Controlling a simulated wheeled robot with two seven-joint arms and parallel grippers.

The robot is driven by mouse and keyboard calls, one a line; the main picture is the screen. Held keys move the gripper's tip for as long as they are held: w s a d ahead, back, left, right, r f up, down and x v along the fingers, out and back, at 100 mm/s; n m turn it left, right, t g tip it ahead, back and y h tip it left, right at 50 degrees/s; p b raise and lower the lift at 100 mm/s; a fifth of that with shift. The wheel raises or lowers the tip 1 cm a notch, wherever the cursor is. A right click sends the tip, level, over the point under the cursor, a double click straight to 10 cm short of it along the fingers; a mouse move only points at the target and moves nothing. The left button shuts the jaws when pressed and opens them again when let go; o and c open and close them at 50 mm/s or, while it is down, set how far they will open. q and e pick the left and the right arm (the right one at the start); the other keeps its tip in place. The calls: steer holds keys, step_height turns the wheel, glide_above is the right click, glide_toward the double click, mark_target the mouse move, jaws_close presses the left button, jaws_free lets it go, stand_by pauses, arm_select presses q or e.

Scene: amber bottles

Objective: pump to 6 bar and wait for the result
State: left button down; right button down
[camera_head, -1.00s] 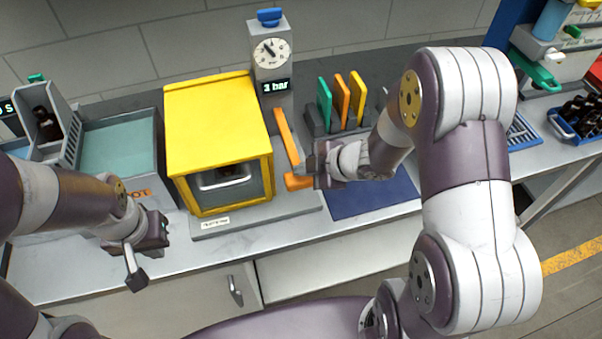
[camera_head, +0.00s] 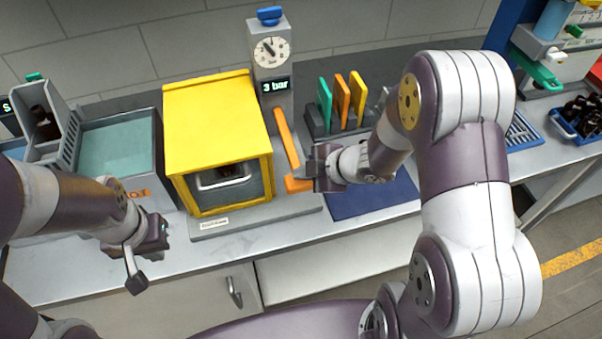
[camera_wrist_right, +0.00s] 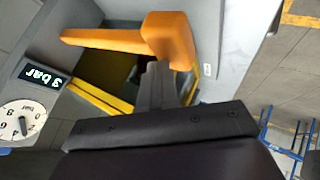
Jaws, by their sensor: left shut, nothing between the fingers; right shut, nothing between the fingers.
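The yellow machine (camera_head: 215,125) stands on the bench with a dark window in its front. A gauge unit (camera_head: 272,55) behind it has a round dial, and its display (camera_head: 275,86) reads 3 bar; the display also shows in the right wrist view (camera_wrist_right: 44,74). An orange lever (camera_head: 286,140) sits at the machine's right side, its grip end low toward the front. My right gripper (camera_head: 306,172) is shut at that grip end, with nothing held; in the right wrist view its fingers (camera_wrist_right: 155,85) are against or just beside the orange grip (camera_wrist_right: 168,38). My left gripper (camera_head: 134,275) is shut and empty in front of the bench.
A grey bin with a teal inside (camera_head: 118,145) stands left of the machine, beside a tilted chute holding a dark bottle (camera_head: 42,118). Green, orange and yellow upright plates (camera_head: 341,98) stand in a rack at right. A dark blue mat (camera_head: 372,198) lies under my right arm. A blue crate of dark bottles (camera_head: 578,118) is far right.

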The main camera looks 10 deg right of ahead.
mark_target(304, 181)
steer(key=shift+f+b, duration=1.4)
steer(key=shift+f, duration=0.4)
stand_by(1.0)
steer(key=shift+r, duration=0.15)
stand_by(0.5)
steer(key=shift+r+p, duration=3.05)
steer(key=shift+p, duration=0.15)
step_height(304, 181, up, 5)
steer(key=p, duration=0.5)
